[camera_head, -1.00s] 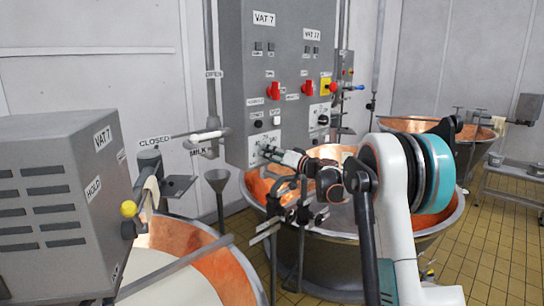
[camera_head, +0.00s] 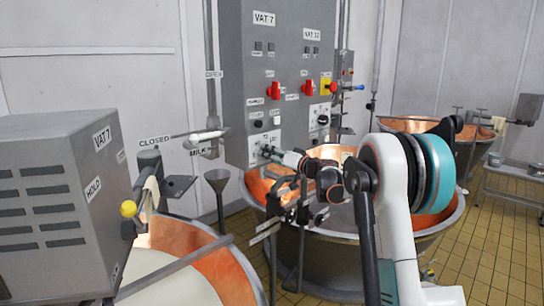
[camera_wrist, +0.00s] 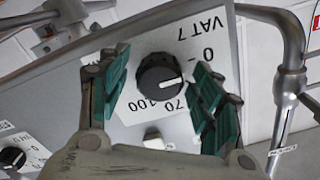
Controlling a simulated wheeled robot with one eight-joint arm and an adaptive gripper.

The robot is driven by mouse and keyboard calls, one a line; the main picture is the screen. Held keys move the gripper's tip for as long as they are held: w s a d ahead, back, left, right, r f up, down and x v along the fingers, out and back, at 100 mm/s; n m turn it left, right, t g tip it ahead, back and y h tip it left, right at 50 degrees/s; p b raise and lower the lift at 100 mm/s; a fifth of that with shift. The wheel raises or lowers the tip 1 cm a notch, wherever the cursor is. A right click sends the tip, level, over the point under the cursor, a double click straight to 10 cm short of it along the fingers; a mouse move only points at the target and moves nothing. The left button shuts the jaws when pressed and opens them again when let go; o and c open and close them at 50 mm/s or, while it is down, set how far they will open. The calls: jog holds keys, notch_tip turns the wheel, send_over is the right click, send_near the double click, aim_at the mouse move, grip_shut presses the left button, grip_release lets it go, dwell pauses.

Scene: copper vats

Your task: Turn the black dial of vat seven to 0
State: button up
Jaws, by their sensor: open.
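The black dial (camera_wrist: 158,76) of vat seven sits on a white plate (camera_wrist: 130,104) lettered VAT7, upside down in the wrist view. Its white mark points right and slightly down, between the 0 and the 70. My gripper (camera_wrist: 162,66) is open, with one green-padded finger on each side of the dial; whether either pad touches it, I cannot tell. In the head view my gripper (camera_head: 267,152) is at the low left of the grey control panel (camera_head: 240,90), and the dial is hidden or too small to make out there.
A white button (camera_wrist: 154,140) is near the dial, and another black dial (camera_wrist: 12,157) is at the lower left. A bent metal pipe (camera_wrist: 290,80) runs along the right. Copper vats (camera_head: 425,240) stand below the panel, with a grey box (camera_head: 60,200) at the left.

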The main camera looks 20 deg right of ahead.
jog(key=v, duration=1.2)
jog(key=shift+f, duration=0.1)
